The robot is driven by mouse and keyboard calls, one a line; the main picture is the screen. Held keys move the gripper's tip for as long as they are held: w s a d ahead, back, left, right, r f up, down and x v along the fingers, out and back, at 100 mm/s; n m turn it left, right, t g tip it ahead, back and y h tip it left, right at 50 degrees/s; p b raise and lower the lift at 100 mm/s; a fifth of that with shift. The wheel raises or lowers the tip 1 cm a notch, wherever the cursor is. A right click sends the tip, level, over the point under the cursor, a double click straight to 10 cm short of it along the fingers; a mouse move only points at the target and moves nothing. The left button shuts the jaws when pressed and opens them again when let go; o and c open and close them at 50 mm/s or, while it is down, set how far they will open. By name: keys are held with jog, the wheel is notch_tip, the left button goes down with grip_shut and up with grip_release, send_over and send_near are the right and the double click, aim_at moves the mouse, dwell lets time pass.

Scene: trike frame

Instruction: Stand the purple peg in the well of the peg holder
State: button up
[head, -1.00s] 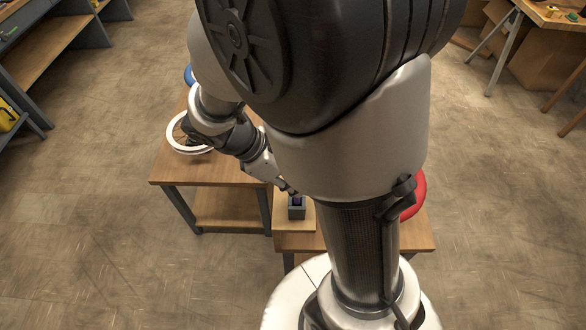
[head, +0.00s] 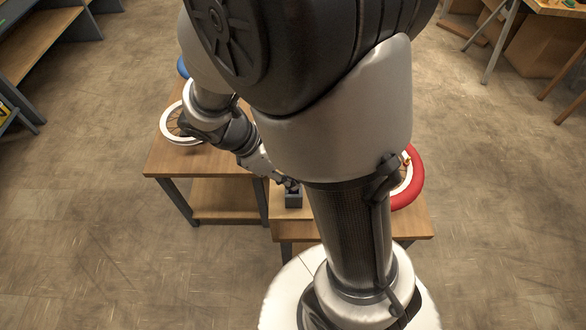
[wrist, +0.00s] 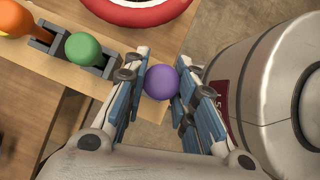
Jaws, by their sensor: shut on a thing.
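The purple peg (wrist: 161,82) shows in the wrist view as a round purple top between the two fingers of my gripper (wrist: 160,88), which is shut on it. The peg's lower part is hidden beneath its top. In the head view my gripper (head: 290,186) is at a small grey block (head: 294,201) with a dark top, on the near wooden bench. This may be a peg holder; I cannot tell whether the purple peg stands in it.
In the wrist view a green-topped peg (wrist: 83,48) and an orange-topped peg (wrist: 14,19) stand at dark grey holders. A red-rimmed wheel (head: 408,190) is at the bench's right. A white-rimmed wheel (head: 171,136) lies on the left bench.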

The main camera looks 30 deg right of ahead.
jog(key=shift+f+b, duration=0.6)
jog(key=shift+f, duration=0.4)
jog(key=o, duration=1.1)
jog(key=shift+o, duration=0.2)
jog(key=v, duration=1.2)
jog(key=shift+a, duration=0.1)
jog(key=s+a+r+m+t+y, duration=0.1)
jog(key=s+r+m+t+y, duration=0.1)
jog(key=s+m, duration=0.3)
jog(key=s+a+r+m+t+y, duration=0.1)
jog(key=s+r+m+t+y, duration=0.2)
jog(key=m, duration=0.5)
jog(key=shift+s+a+m+t+y, duration=0.4)
jog(key=shift+s+t+y, duration=0.1)
jog(key=shift+s+t, duration=0.6)
